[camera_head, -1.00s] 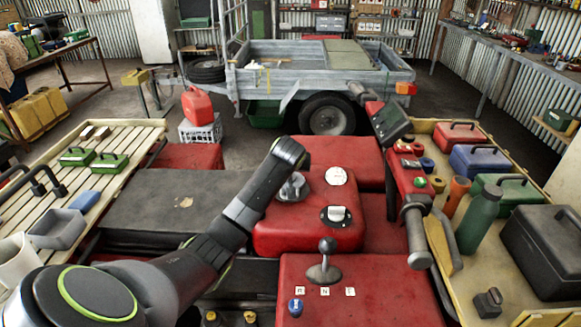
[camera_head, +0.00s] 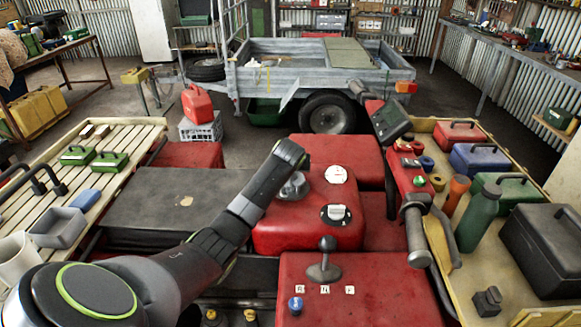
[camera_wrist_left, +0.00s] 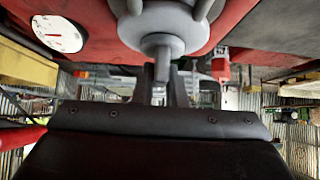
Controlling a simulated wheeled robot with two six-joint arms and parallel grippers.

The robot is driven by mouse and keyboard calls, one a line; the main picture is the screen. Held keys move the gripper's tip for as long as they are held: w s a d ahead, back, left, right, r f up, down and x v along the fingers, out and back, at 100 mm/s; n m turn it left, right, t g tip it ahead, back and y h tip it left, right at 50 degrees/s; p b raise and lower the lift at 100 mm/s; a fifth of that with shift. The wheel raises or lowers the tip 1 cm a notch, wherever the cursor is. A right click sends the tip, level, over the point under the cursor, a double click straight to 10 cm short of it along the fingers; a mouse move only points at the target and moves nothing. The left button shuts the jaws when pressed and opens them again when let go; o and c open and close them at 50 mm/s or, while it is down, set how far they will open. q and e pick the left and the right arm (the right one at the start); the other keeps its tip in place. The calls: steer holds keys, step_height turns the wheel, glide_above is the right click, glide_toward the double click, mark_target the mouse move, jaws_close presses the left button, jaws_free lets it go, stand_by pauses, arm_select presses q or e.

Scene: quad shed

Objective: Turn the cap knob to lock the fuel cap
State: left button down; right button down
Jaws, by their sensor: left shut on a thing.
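The grey round fuel cap (camera_head: 294,190) sits on top of the red tank body (camera_head: 285,231), partly hidden behind my left gripper (camera_head: 288,165). In the left wrist view the cap (camera_wrist_left: 165,33) is close, with a narrow grey knob bar (camera_wrist_left: 162,66) sticking out towards my fingers. My left gripper (camera_wrist_left: 165,88) is shut on this cap knob. The fingertips are largely hidden, and the exact knob angle is hard to tell. My right gripper is not in view.
The gear lever (camera_head: 325,262) stands nearer, and the handlebar grip (camera_head: 416,232) is at the right. A black seat (camera_head: 165,211) lies to the left.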

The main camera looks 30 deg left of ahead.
arm_select(q)
steer(key=shift+r+m+t+h+p, duration=0.15)
steer(key=shift+m+t+h+p, duration=0.25)
steer(key=shift+m+h+p, duration=1)
steer(key=shift+m+p, duration=0.1)
steer(key=shift+m, duration=0.4)
steer(key=shift+a+m+t+h, duration=0.1)
steer(key=shift+m+t+h, duration=0.2)
steer(key=shift+m+h, duration=0.5)
steer(key=shift+f+m+h+b, duration=0.3)
steer(key=shift+m+h+b, duration=0.3)
steer(key=shift+m, duration=0.4)
steer(key=m+g+h+b, duration=0.1)
steer(key=m+h+b, duration=0.2)
steer(key=b, duration=0.3)
steer(key=m+g+h+b, duration=0.2)
steer(key=m+b, duration=0.3)
steer(key=b, duration=0.1)
steer(key=shift+f+m+h+b, duration=0.1)
steer(key=shift+m+h+b, duration=0.2)
steer(key=shift+h, duration=0.1)
steer(key=shift+m+g+h+b, duration=0.65)
steer(key=shift+m+b, duration=0.45)
steer(key=shift+b, duration=0.5)
steer(key=shift+r, duration=0.2)
